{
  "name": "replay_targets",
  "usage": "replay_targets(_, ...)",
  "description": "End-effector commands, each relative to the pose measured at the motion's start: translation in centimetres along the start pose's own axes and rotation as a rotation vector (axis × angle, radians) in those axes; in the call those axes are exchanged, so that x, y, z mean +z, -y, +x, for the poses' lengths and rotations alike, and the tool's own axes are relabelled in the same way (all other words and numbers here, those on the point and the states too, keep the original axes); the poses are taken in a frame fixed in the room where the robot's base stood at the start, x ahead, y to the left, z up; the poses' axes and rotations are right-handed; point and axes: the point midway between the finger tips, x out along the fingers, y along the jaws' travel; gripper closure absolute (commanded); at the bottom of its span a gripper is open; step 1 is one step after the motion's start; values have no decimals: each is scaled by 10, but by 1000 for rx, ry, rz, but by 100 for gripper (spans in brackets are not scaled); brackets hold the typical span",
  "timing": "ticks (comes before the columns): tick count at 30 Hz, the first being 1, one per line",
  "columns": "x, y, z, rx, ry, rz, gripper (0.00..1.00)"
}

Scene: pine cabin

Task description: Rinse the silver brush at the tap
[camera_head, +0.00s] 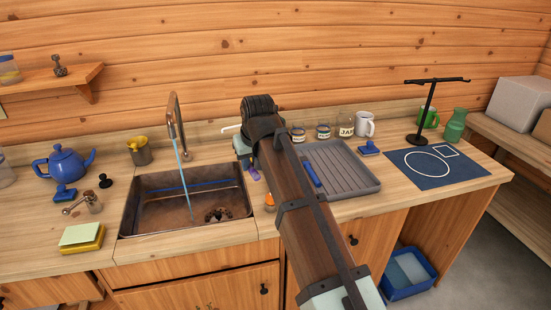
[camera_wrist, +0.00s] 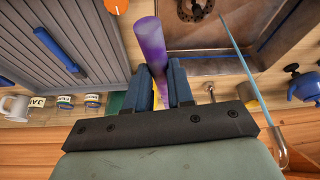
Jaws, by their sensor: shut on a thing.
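My gripper (camera_wrist: 160,68) is shut on a purple cylinder (camera_wrist: 150,40), whose far end sticks out past the fingers. In the head view the purple piece (camera_head: 253,173) shows below the gripper, by the sink's right edge and above the counter. The curved metal tap (camera_head: 175,118) stands behind the sink (camera_head: 188,200). A thin blue stream (camera_head: 180,145) runs from it into the basin, and it also shows in the wrist view (camera_wrist: 240,52). The gripper is right of the stream, apart from it. I cannot make out any silver brush part on the held thing.
A grey ribbed drainer (camera_head: 345,180) with a blue brush-like thing lies right of the sink. An orange item (camera_head: 269,201) stands between them. Jars (camera_head: 323,131) and a white mug (camera_head: 365,124) stand behind. A blue teapot (camera_head: 64,166) and sponge (camera_head: 82,238) are left.

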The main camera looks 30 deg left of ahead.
Motion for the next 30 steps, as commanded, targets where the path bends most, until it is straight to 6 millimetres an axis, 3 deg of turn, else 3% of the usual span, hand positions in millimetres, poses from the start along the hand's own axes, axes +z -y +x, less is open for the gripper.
replay_targets(1, 8, 20, -9, -11, -2, -26, 100)
replay_targets(6, 26, 74, -37, -41, -2, -100, 100)
replay_targets(12, 44, 116, -60, -67, -1, -162, 100)
replay_targets(18, 53, 134, -70, -78, -1, -190, 100)
replay_targets(30, 54, 136, -71, -80, -1, -193, 100)
